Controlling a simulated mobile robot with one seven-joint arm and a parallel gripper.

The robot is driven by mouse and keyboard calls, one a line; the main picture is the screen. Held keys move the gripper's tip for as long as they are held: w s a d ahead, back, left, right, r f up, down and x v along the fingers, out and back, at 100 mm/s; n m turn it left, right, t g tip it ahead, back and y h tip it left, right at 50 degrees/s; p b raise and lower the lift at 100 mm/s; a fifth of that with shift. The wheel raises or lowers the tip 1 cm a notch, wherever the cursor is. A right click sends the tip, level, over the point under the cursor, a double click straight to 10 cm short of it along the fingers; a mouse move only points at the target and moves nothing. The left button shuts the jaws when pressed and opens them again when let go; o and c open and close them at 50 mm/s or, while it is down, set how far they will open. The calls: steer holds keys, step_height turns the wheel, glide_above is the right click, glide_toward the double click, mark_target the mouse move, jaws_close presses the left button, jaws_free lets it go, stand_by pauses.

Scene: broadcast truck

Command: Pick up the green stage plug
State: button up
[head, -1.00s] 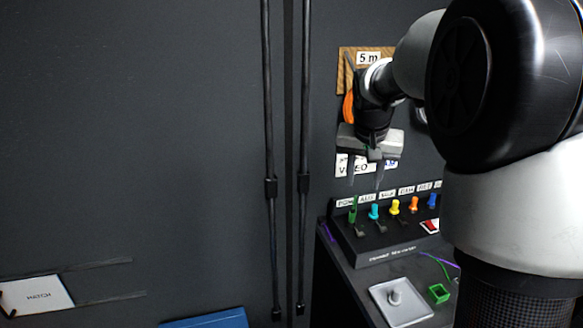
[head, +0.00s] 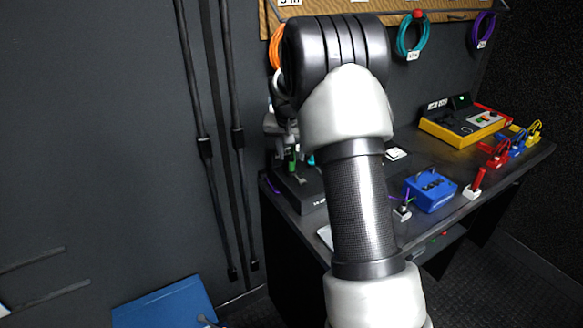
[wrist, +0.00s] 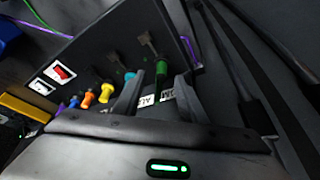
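The green plug (wrist: 162,69) stands upright in a dark panel, at the end of a row of coloured plugs. It also shows in the head view (head: 292,162), partly behind my gripper (head: 283,130). In the wrist view my gripper (wrist: 162,80) is open, with one finger on each side of the green plug and gaps visible at the fingertips. The fingers are empty. A cable or lever runs from the panel near the plug. In the head view my arm hides most of the gripper and panel.
Cyan (wrist: 130,76), yellow (wrist: 106,92) and orange (wrist: 88,99) plugs stand beside the green one. A blue box (head: 430,190) and a yellow-red console (head: 465,125) sit farther right on the desk. Coiled cables (head: 412,38) hang on the board behind.

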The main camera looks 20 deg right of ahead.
mark_target(291, 161)
steer(key=shift+x, duration=2.7)
steer(key=shift+w+a, duration=0.1)
jaws_close()
